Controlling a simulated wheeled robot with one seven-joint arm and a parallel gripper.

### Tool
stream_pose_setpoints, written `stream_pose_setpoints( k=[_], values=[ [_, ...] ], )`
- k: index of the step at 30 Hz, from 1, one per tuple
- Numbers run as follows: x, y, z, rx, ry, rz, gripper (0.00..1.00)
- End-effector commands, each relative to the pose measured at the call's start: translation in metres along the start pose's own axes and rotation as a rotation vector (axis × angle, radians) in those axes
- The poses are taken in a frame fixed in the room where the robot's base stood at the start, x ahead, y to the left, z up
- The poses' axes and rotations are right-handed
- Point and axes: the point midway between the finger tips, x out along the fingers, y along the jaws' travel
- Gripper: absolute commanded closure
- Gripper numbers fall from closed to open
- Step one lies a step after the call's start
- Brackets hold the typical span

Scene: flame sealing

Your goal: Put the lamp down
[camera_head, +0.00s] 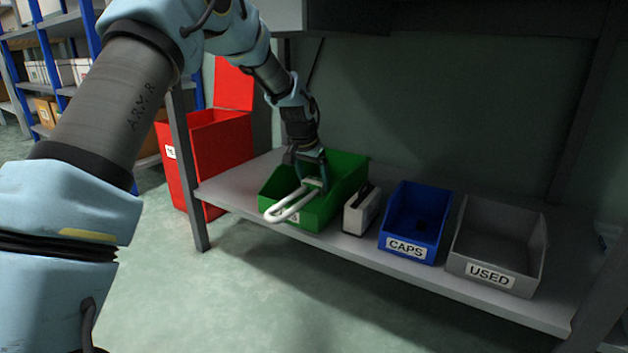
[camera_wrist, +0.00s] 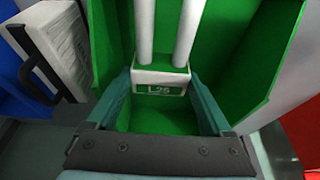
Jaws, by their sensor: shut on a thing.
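The lamp (camera_head: 287,210) is a white U-shaped double tube with a white base. My gripper (camera_head: 314,178) is shut on the lamp's base, and the tubes point toward the front of the shelf. In the wrist view the lamp's base (camera_wrist: 160,78), with a small green label, sits between the fingers of my gripper (camera_wrist: 160,88). The lamp is at the green bin (camera_head: 345,185), with its tube end over the bin's front wall and covering part of the bin's label. Green bin walls (camera_wrist: 270,50) surround it in the wrist view. I cannot tell whether the lamp touches the bin.
On the shelf (camera_head: 240,190), right of the green bin, stand a white box with a dark handle (camera_head: 360,210), a blue CAPS bin (camera_head: 405,248) and a grey USED bin (camera_head: 492,276). A red bin (camera_head: 180,165) with a raised lid stands left. An upper shelf hangs above.

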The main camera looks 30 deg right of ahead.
Motion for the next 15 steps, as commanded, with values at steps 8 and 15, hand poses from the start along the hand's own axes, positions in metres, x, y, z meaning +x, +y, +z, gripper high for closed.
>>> stream_pose_setpoints(
  k=[8,15],
  values=[
    [0.0064,0.0000,0.0023,0.000,-0.001,0.000,0.11],
    [0.0062,0.0001,0.0022,0.000,0.000,0.000,0.00]
  ],
)
